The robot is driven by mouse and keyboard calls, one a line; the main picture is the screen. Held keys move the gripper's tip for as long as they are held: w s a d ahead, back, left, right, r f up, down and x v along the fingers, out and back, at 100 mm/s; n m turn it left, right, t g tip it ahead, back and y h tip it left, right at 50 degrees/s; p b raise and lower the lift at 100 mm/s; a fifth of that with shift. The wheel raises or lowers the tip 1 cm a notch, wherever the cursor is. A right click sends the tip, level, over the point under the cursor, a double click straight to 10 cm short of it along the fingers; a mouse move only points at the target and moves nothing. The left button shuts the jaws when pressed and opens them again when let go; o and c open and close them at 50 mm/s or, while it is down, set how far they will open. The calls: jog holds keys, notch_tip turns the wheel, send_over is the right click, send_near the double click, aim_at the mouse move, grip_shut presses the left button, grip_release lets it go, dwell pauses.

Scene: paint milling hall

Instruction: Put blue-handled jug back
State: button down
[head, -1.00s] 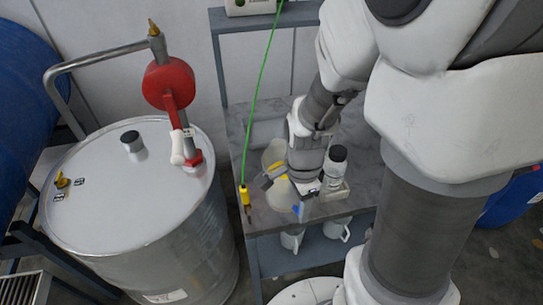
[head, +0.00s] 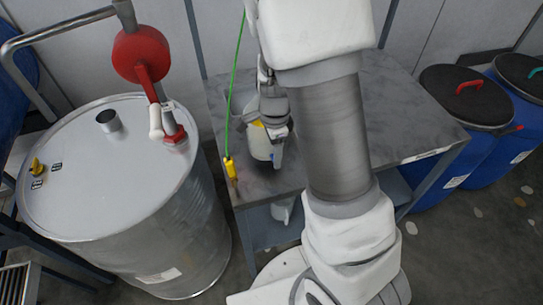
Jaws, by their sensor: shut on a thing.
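The blue-handled jug (head: 260,147) is a pale, whitish vessel at the left end of the grey bench, in the head view. The fingertips are small and partly hidden. I cannot tell whether the jug's base touches the bench top.
The grey bench (head: 405,125) has clear room on its right. A green cable with a yellow end (head: 231,168) hangs beside the jug. A steel drum (head: 108,180) with a red pump (head: 141,56) stands left. A white jug (head: 284,208) sits below. Blue bins (head: 470,140) stand right.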

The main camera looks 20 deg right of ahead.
jog(key=shift+w+f, duration=0.3)
jog(key=shift+f+b, duration=0.35)
jog(key=shift+f, duration=1.45)
jog(key=shift+f, duration=0.2)
jog(key=shift+c, duration=1)
grip_release()
jog(key=shift+s, duration=0.1)
jog(key=shift+r, duration=0.15)
